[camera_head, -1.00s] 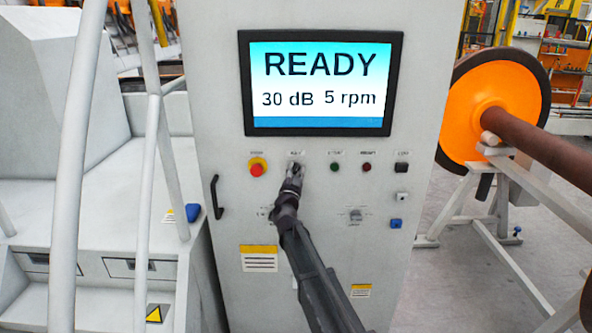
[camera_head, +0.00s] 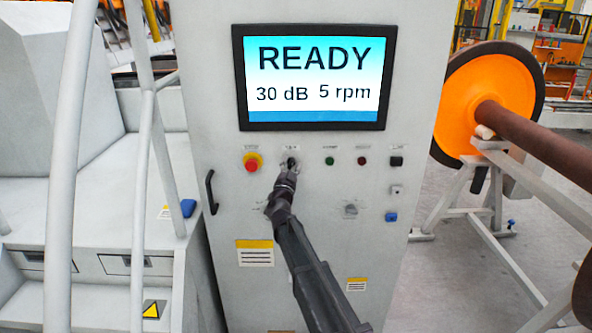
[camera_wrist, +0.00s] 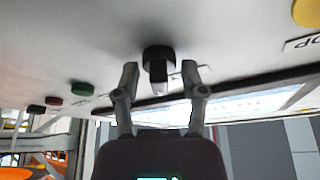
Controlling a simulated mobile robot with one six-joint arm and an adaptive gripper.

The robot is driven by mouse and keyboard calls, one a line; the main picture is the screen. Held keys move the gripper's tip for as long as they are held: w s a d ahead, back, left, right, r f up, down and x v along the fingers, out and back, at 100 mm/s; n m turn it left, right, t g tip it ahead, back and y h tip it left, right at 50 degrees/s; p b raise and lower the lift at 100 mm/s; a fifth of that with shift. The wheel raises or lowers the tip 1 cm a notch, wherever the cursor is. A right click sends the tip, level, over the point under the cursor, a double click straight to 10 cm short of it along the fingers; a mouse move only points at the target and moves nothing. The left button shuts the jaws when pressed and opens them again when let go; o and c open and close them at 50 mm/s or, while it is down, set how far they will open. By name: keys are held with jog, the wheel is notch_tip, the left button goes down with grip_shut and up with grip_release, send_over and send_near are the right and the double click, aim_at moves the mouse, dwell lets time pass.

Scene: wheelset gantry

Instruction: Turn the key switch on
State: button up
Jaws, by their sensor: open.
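The key switch (camera_head: 291,161) is on the grey cabinet front, below the screen and right of the red emergency stop button. In the wrist view the key switch (camera_wrist: 158,60) has a round black collar and a lighter key part pointing down the picture. My gripper (camera_head: 288,172) is at the key switch in the head view, just below it. In the wrist view my gripper (camera_wrist: 160,80) is open, one finger on each side of the key part. Gaps show on both sides, so neither finger seems to touch it.
The emergency stop (camera_head: 252,163) is close on the left. A green button (camera_head: 329,161) and a red button (camera_head: 363,161) are on the right. The screen (camera_head: 314,77) above reads READY, 30 dB, 5 rpm. A black handle (camera_head: 211,192) sticks out at the cabinet's left.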

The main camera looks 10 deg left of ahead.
jog(key=shift+n, duration=0.6)
jog(key=n+y, duration=0.2)
jog(key=n, duration=0.1)
jog(key=n+y+b, duration=0.1)
jog(key=n, duration=0.2)
jog(key=shift+d+n+y, duration=0.1)
jog(key=shift+n+y, duration=0.3)
jog(key=shift+n+g+y+p, duration=0.4)
jog(key=shift+n+y, duration=0.75)
jog(key=shift+n, duration=1.25)
jog(key=shift+n+g+y+p, duration=0.1)
jog(key=shift+n+g+y, duration=0.8)
jog(key=shift+n, duration=1.5)
jog(key=f+b+v, duration=0.1)
jog(key=b+v, duration=0.4)
jog(key=v, duration=0.9)
jog(key=s+d+f+m+g+h+p, duration=0.1)
jog(key=d+f+m+g+h+p, duration=0.1)
jog(key=d, duration=0.7)
jog(key=s+d+f+m+g+h+p, duration=0.1)
jog(key=d+f+m+g+h+p, duration=0.2)
jog(key=d+f+g+p, duration=0.3)
jog(key=shift+d+f+m+g+h, duration=0.3)
jog(key=shift+d+f+h, duration=0.4)
jog(key=shift+d, duration=0.95)
jog(key=shift+s, duration=0.1)
